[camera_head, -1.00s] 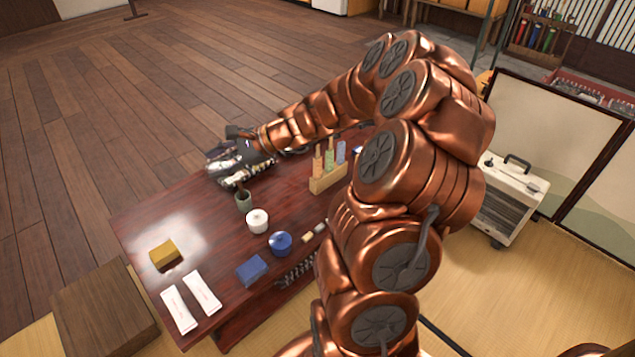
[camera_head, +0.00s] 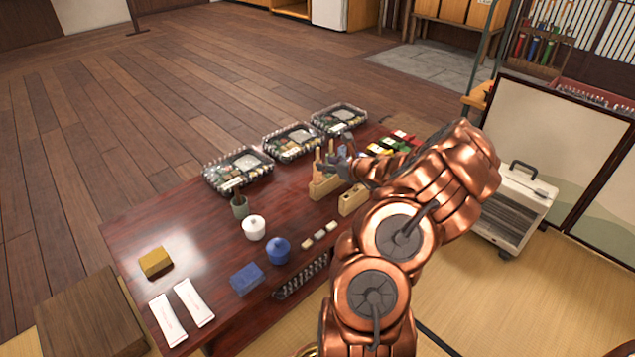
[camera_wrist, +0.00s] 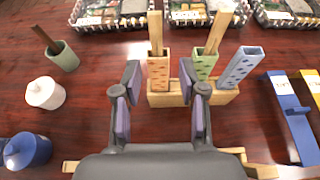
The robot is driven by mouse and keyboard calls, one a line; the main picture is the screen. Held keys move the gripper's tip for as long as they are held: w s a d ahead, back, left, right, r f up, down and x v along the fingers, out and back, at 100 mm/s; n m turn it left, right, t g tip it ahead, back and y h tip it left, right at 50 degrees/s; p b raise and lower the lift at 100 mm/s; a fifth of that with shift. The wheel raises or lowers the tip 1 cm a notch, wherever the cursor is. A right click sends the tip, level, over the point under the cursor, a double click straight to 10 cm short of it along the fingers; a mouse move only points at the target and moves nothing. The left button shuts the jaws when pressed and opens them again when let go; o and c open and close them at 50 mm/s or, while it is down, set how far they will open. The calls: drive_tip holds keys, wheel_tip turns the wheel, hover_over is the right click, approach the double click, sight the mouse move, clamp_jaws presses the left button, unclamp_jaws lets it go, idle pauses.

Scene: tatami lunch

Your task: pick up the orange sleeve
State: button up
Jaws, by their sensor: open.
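The orange sleeve (camera_wrist: 157,74) is a patterned upright holder with wooden chopsticks in it. It stands at the left end of a wooden rack (camera_wrist: 175,99); the rack (camera_head: 322,190) also shows in the head view. A green sleeve (camera_wrist: 204,66) with chopsticks and an empty-looking blue sleeve (camera_wrist: 241,67) stand to its right. My gripper (camera_wrist: 159,78) is open, with its two fingers to the left and right of the orange sleeve in the wrist view and nothing held. In the head view my gripper (camera_head: 340,164) is at the rack and partly hides the sleeves.
Clear-lidded bento boxes (camera_head: 238,170) line the table's far edge. A green cup (camera_wrist: 62,56) with a stick, a white pot (camera_wrist: 45,93) and a blue pot (camera_wrist: 28,150) stand left. A second wooden block (camera_head: 352,200) is close to the rack.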

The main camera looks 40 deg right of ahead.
sight(317, 179)
drive_tip(key=b+x, duration=0.1)
drive_tip(key=x, duration=0.1)
drive_tip(key=b+x, duration=0.1)
drive_tip(key=x, duration=0.1)
drive_tip(key=shift+a+f, duration=0.2)
drive_tip(key=shift+f, duration=0.15)
drive_tip(key=shift+w+d, duration=0.1)
drive_tip(key=shift+w, duration=0.45)
drive_tip(key=shift+c, duration=0.2)
drive_tip(key=c, duration=0.5)
